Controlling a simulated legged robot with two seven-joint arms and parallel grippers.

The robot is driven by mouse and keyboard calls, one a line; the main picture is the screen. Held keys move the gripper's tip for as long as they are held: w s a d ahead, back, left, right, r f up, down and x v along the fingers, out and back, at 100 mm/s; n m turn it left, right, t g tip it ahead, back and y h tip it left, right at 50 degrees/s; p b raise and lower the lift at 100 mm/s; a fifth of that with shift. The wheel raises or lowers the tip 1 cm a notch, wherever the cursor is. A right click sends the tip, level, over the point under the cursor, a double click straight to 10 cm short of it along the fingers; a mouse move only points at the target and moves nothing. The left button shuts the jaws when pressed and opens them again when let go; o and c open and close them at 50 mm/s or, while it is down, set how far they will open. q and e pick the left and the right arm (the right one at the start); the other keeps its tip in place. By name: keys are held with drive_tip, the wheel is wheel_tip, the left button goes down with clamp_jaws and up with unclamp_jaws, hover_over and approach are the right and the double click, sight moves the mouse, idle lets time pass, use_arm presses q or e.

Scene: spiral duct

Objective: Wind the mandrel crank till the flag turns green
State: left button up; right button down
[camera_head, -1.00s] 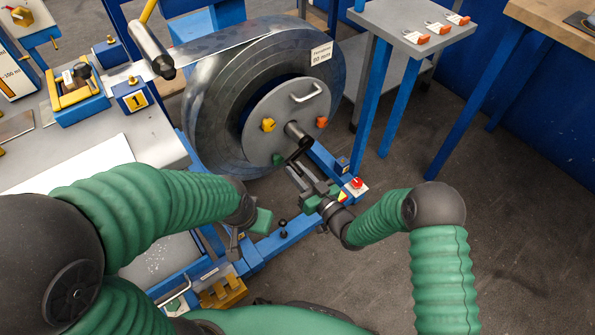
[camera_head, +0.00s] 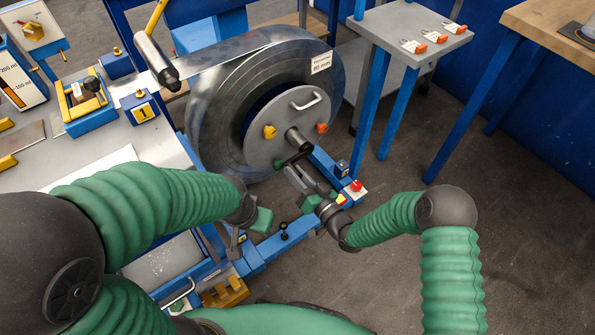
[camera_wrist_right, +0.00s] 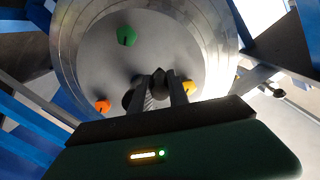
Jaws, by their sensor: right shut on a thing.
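The mandrel (camera_head: 262,150) has a grey round face plate with a grab handle and yellow, orange and green knobs. A black crank (camera_head: 296,158) reaches down-left from its hub. My right gripper (camera_head: 293,176) is shut on the crank's grip. In the right wrist view, the dark crank grip (camera_wrist_right: 158,84) sits between the two fingers (camera_wrist_right: 160,93), in front of the face plate (camera_wrist_right: 130,60). The fingers partly hide the grip. My left gripper (camera_head: 235,244) hangs over the blue frame, away from the crank; its jaw opening is unclear. I cannot make out the flag.
A coiled metal strip (camera_head: 222,120) surrounds the mandrel. A red button (camera_head: 356,186) sits on the blue frame (camera_head: 285,240) close to my right gripper. A grey side table (camera_head: 405,30) carries several orange-tagged items at upper right.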

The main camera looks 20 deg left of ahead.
drive_tip(key=shift+w+r+m, duration=0.1)
drive_tip(key=shift+r+m, duration=0.55)
drive_tip(key=shift+m, duration=0.05)
use_arm(q)
drive_tip(key=shift+r, duration=0.5)
use_arm(e)
drive_tip(key=c, duration=1.3)
unclamp_jaws()
drive_tip(key=shift+f, duration=0.1)
use_arm(q)
drive_tip(key=p+v, duration=0.2)
drive_tip(key=w+p+v, duration=0.1)
drive_tip(key=p+v, duration=0.1)
drive_tip(key=shift+s+r, duration=0.1)
drive_tip(key=shift+r, duration=0.1)
use_arm(e)
drive_tip(key=v, duration=1.7)
drive_tip(key=shift+f, duration=0.1)
